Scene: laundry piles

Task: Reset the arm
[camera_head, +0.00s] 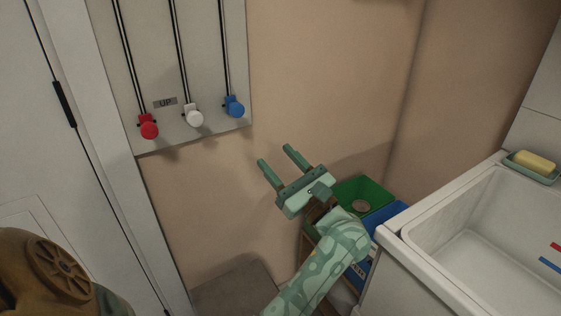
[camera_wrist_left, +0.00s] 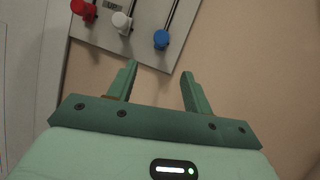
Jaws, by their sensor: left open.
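My left arm (camera_head: 318,268) reaches up from the bottom of the head view. My left gripper (camera_head: 276,160) is open and empty, with its two green fingers apart in front of the beige wall. In the left wrist view, the fingers (camera_wrist_left: 158,82) point toward the wall and touch nothing. My right gripper is in neither view.
Green (camera_head: 372,192) and blue bins stand below the gripper. A sink (camera_head: 400,226) with soap (camera_head: 534,162) is right. A white door (camera_head: 50,140) is left.

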